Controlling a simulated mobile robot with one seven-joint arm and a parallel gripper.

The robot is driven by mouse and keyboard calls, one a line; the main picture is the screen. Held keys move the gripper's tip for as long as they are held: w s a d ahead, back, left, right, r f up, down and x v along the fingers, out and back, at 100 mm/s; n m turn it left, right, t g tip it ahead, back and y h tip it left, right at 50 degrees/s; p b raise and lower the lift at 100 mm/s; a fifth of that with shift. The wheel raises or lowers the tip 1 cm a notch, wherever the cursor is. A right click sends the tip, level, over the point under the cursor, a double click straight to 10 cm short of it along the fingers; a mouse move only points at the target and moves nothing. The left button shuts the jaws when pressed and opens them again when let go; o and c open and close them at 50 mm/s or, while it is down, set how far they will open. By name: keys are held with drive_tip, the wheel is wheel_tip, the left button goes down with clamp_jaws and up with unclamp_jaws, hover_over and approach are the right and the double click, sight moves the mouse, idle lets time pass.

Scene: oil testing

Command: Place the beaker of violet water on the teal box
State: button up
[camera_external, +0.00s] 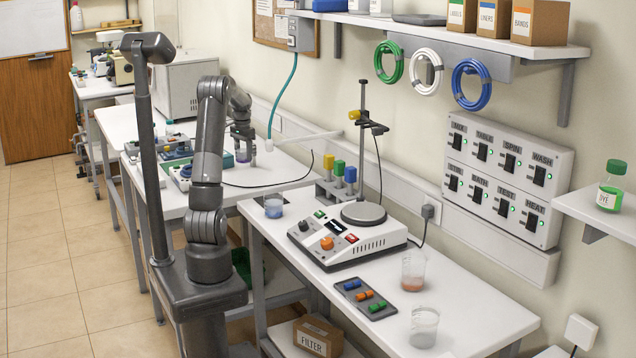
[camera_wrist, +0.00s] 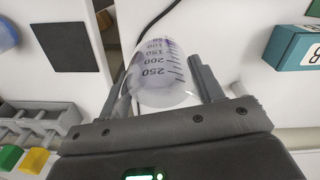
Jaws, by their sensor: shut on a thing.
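My gripper (camera_external: 243,148) is over the middle white table in the external view. It is shut on a clear beaker with violet water (camera_external: 241,157). In the wrist view this beaker (camera_wrist: 163,66) sits between the two fingers (camera_wrist: 166,88), with its graduation marks facing the camera and a violet tint at the far end. The teal box (camera_wrist: 290,46) has a white label and lies to the right of the beaker, apart from it. In the external view a small teal patch (camera_external: 228,160) shows just left of the beaker, partly behind my arm. I cannot tell the beaker's height above the table.
A beaker with blue liquid (camera_external: 273,208) stands on the front table. Beside it are a rack with coloured caps (camera_external: 338,192) and a hotplate with a stand (camera_external: 346,238). Two more beakers (camera_external: 413,270) (camera_external: 424,327) stand farther right. A black cable (camera_external: 270,185) crosses the middle table.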

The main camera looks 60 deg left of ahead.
drive_tip(key=w+a+r, duration=0.2)
drive_tip(key=a+r, duration=0.1)
drive_tip(key=a, duration=0.4)
drive_tip(key=w+a+r, duration=0.1)
drive_tip(key=a+r, duration=0.3)
drive_tip(key=a, duration=0.4)
drive_tip(key=s+a+f, duration=0.2)
drive_tip(key=a, duration=0.1)
drive_tip(key=s+a+f, duration=0.2)
drive_tip(key=a, duration=0.1)
drive_tip(key=s+a+f, duration=0.2)
drive_tip(key=a+f, duration=0.1)
drive_tip(key=shift+a, duration=0.3)
drive_tip(key=shift+f, duration=1.95)
drive_tip(key=shift+f, duration=0.1)
drive_tip(key=o, duration=1.1)
drive_tip(key=shift+f, duration=0.1)
drive_tip(key=shift+o, duration=0.2)
wheel_tip(320, 180, up, 8)
